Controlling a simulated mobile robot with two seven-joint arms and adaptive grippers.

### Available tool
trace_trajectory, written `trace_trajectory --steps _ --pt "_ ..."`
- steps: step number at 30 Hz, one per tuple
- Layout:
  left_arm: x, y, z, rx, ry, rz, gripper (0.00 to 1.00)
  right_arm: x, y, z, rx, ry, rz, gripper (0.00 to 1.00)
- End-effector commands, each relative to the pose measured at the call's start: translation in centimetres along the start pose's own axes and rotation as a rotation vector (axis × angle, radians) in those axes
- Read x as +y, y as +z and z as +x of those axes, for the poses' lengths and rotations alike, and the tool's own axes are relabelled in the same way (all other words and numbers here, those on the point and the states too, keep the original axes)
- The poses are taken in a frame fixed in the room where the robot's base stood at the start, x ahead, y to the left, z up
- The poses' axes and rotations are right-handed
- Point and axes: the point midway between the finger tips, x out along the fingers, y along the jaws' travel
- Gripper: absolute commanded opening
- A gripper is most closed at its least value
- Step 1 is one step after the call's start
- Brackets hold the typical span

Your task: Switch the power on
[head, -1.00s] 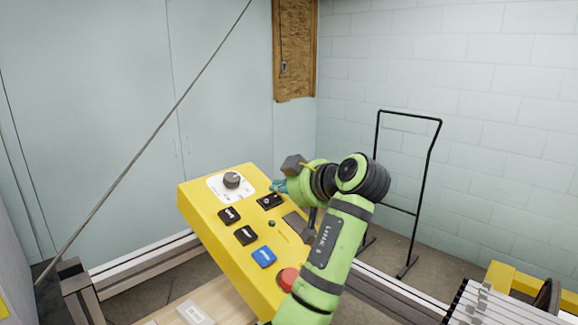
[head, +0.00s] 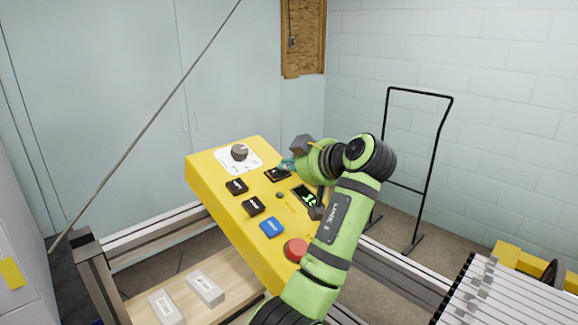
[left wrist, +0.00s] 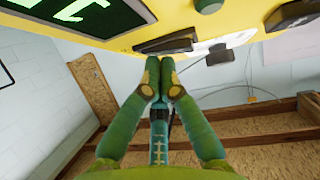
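The yellow control panel (head: 228,218) stands tilted in the middle of the head view. Its black power button (head: 277,175) is near the far edge, beside a grey knob (head: 239,152) on a white dial plate. My left gripper (head: 287,164) is at this button, partly hidden behind its own arm. In the left wrist view, the two green fingers (left wrist: 159,78) are together with nothing between them, and their tips meet or nearly meet the dark button (left wrist: 166,44). The panel's display (head: 307,196) is lit with green characters, also large in the left wrist view (left wrist: 78,14). My right gripper is out of view.
Black buttons (head: 252,206), a blue button (head: 271,227) and a red button (head: 295,249) line the panel. A wooden shelf (head: 235,300) with pale blocks lies below. A black metal frame (head: 420,91) stands at right. A slatted machine part (head: 500,295) is bottom right.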

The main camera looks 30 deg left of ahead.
Motion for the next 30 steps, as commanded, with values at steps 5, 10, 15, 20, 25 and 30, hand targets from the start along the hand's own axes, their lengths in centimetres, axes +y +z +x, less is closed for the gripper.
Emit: trace_trajectory --steps 5,10,15,20,25,30 --pt "-0.6 0.0 0.0 0.0 -0.001 -0.001 0.0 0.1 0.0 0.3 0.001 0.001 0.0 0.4" --pt "-1.4 -0.1 -0.1 0.0 -0.002 -0.001 0.0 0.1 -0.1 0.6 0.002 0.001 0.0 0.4" --pt "-1.6 -0.2 -0.2 0.0 -0.003 0.0 0.0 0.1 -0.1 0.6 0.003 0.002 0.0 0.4" --pt "-1.6 -0.2 -0.2 -0.001 -0.003 0.0 0.0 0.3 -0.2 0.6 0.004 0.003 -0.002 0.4" --pt "-1.5 -0.2 -1.2 -0.001 0.001 0.001 0.0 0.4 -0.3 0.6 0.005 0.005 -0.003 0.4" --pt "-1.4 -0.3 -4.3 0.0 0.005 -0.001 0.0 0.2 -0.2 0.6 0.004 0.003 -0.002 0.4"
